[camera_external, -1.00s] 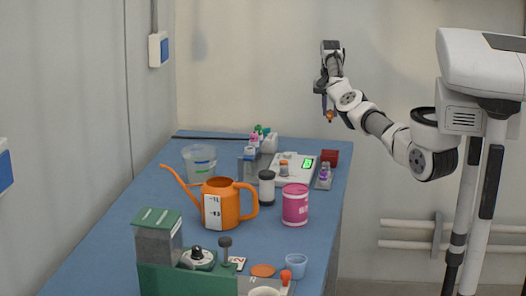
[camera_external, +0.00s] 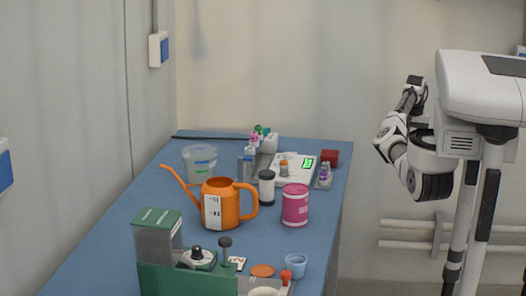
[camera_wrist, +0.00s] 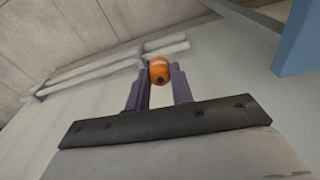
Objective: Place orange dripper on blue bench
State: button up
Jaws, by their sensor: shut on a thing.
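The orange dripper (camera_wrist: 159,71) is a small rounded orange piece with a dark hole in its end. In the wrist view my gripper (camera_wrist: 158,85) is shut on it, with the two dark purple fingers on either side. The blue bench (camera_external: 150,195) runs along the left wall in the external view, and a blue edge that looks like it shows at the upper right of the wrist view (camera_wrist: 300,45). My gripper is off to the right of the bench, over the floor. In the external view my fingers and the dripper cannot be made out.
An orange watering can (camera_external: 222,205), a pink tub (camera_external: 295,205), a clear bucket (camera_external: 199,163), a scale (camera_external: 295,165) and a red box (camera_external: 329,158) stand on the bench. A green-based machine (camera_external: 158,243) and blue cup (camera_external: 296,266) are at the front. White pipes (camera_external: 400,225) run along the back wall.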

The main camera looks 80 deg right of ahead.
jog(key=w+a+r+m+b, duration=0.2)
jog(key=w+a+r+m, duration=0.4)
jog(key=w, duration=0.6)
jog(key=w+a+r+m+b, duration=0.2)
jog(key=w+a+r+m, duration=0.2)
jog(key=w+a+r, duration=0.6)
jog(key=w+a+r+m+y+b, duration=0.1)
jog(key=w+a+m, duration=0.25)
jog(key=a, duration=0.35)
jog(key=w+a+m+g+b, duration=0.1)
jog(key=w+a+m, duration=0.2)
jog(key=w+a, duration=0.35)
jog(key=w+a+r+m+y+b, duration=0.1)
jog(key=w+a+m, duration=0.15)
jog(key=a, duration=0.65)
jog(key=f, duration=0.6)
jog(key=f+b, duration=0.1)
jog(key=f, duration=0.6)
jog(key=f+b, duration=0.1)
jog(key=f, duration=0.6)
jog(key=shift+s+d+f, duration=0.2)
jog(key=shift+d+f, duration=0.05)
jog(key=shift+f, duration=0.15)
jog(key=o, duration=1)
jog(key=shift+c, duration=0.2)
